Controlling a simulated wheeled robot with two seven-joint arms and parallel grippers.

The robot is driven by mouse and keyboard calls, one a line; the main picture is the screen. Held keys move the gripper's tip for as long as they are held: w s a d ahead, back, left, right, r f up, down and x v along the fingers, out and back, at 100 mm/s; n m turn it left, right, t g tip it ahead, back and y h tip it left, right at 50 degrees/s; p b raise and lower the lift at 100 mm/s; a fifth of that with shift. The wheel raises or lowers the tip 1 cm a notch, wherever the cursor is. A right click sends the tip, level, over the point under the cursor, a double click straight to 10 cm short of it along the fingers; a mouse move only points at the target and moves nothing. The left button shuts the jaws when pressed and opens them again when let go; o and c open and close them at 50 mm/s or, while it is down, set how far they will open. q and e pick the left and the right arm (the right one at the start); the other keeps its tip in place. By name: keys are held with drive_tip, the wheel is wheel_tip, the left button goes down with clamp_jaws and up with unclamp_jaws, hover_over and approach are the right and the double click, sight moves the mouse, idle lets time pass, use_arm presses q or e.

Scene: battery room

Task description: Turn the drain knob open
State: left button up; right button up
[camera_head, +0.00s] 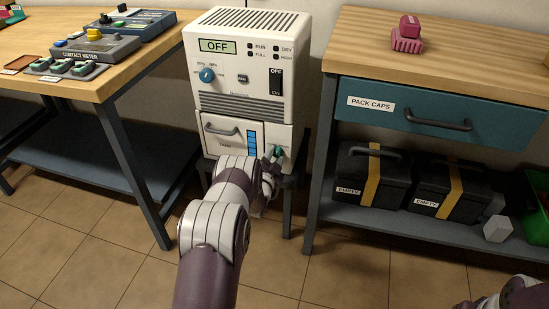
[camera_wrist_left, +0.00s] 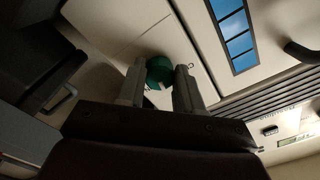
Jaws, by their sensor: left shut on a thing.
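The drain knob (camera_head: 278,152) is a small green knob low on the right of the white dehumidifier's front. In the left wrist view the green knob (camera_wrist_left: 159,70) sits between the two fingers of my left gripper (camera_wrist_left: 160,88). My left gripper (camera_head: 277,170) is shut on the knob in the head view, reaching up from below. The white unit (camera_head: 237,70) shows OFF on its display (camera_head: 217,46). Part of the knob is hidden by the fingers, and I cannot tell its exact angle. My right gripper is not clearly visible; only part of my right arm shows at the lower right.
A wooden table (camera_head: 98,88) with a contact meter (camera_head: 97,47) stands left. A bench with a teal drawer (camera_head: 440,115) stands right, with black cases (camera_head: 372,176) on its lower shelf. The unit's water tank drawer (camera_head: 232,132) is beside the knob. Tiled floor is open in front.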

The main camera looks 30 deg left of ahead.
use_arm(q)
drive_tip(key=m, duration=0.6)
drive_tip(key=shift+m, duration=0.3)
idle(0.4)
drive_tip(key=o, duration=1)
drive_tip(key=shift+o, duration=0.2)
drive_tip(key=shift+r, duration=0.1)
